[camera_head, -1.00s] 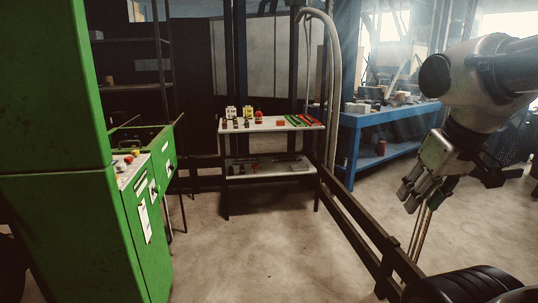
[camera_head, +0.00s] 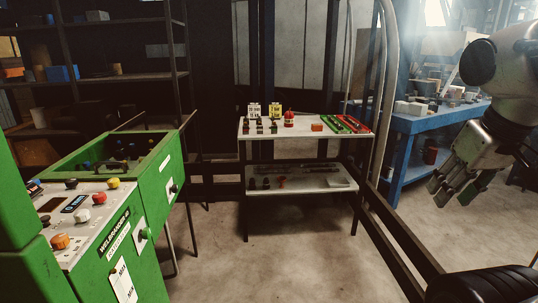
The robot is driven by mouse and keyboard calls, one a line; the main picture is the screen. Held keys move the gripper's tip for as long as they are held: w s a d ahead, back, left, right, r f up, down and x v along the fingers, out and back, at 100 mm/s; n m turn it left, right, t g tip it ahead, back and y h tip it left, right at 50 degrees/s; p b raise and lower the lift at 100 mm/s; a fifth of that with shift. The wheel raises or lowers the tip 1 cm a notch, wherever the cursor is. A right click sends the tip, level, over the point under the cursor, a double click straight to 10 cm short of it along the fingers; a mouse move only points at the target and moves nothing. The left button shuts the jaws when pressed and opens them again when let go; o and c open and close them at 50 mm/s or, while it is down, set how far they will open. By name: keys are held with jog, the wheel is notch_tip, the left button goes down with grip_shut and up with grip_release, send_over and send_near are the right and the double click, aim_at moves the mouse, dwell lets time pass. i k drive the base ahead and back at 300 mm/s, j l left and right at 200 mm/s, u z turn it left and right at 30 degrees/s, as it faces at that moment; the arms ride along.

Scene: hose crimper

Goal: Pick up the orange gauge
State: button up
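A small orange block (camera_head: 317,127), which looks like the orange gauge, lies on the white top of a small shelf table (camera_head: 250,132) ahead of me. It sits right of a red item and left of the green and red trays. Its details are too small to make out. My gripper (camera_head: 453,194) hangs in the air at the right of the picture, far nearer to me than the table. Its fingers are spread apart with nothing between them, and it is well away from the orange block.
A green machine (camera_head: 150,185) with a knob panel, including an orange knob (camera_head: 60,241), stands close at left. A dark rail (camera_head: 400,250) runs along the right front. A blue workbench (camera_head: 405,125) is behind. Bare floor lies before the table.

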aim_at(317, 127)
jog(key=i+j, duration=0.1)
jog(key=i, duration=3.3)
jog(key=l+z, duration=0.05)
jog(key=l, duration=0.05)
